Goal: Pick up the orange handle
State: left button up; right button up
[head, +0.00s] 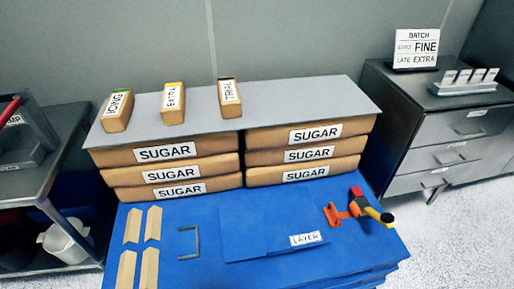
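An orange piece (334,214), shaped like a handle or bracket, lies on the right part of the blue surface (210,220). Close to its right is a tool-like item (371,212) with red, orange, yellow and black parts. An orange part of it reaches toward the orange piece; I cannot tell whether the two are joined. Neither of my grippers is in the head view, and nothing is seen touching the orange piece.
SUGAR sacks (165,153) in two stacks carry a grey board (300,100) with three labelled blocks (172,103) behind. A LAYER label (306,239), grey bracket (189,243) and pale wooden strips (131,226) lie on the blue. Grey drawers (440,130) stand right, a cart (60,165) left.

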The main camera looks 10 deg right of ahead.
aim_at(332, 215)
jog(key=z, duration=1.1)
jog(key=i+l, duration=0.15)
jog(key=l, duration=0.25)
jog(key=i+l+u, duration=0.1)
jog(key=l, duration=0.25)
jog(key=i+l+u, duration=0.1)
jog(key=l, duration=0.3)
jog(key=i+l, duration=0.2)
jog(key=l, duration=0.2)
jog(key=i+l+u, duration=0.1)
jog(key=l, duration=0.3)
